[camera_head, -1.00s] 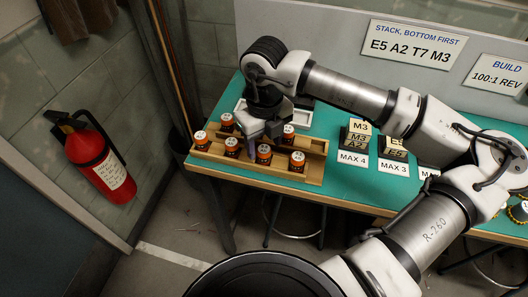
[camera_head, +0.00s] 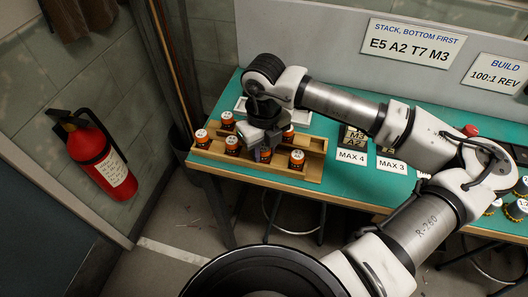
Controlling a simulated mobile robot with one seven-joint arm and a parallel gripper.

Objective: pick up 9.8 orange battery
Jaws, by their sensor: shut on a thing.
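Several orange-and-black batteries with white tops stand in a wooden rack (camera_head: 312,173) at the left end of the bench. One battery (camera_head: 265,155) in the front row is mostly hidden under my gripper (camera_head: 264,149), which points down and is shut on it. A battery (camera_head: 296,159) stands to its right and another (camera_head: 232,145) to its left. One more (camera_head: 201,138) is at the far left, with one (camera_head: 227,120) behind. Another (camera_head: 288,133) is partly hidden behind my gripper. The numbers on the tops are too small to read.
A white tray (camera_head: 240,104) lies behind the rack. Stacked dark blocks (camera_head: 354,138) with MAX 4 (camera_head: 351,156) and MAX 3 (camera_head: 391,165) cards stand to the right. Green bench top (camera_head: 332,130) is clear between. A red fire extinguisher (camera_head: 100,158) hangs on the wall.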

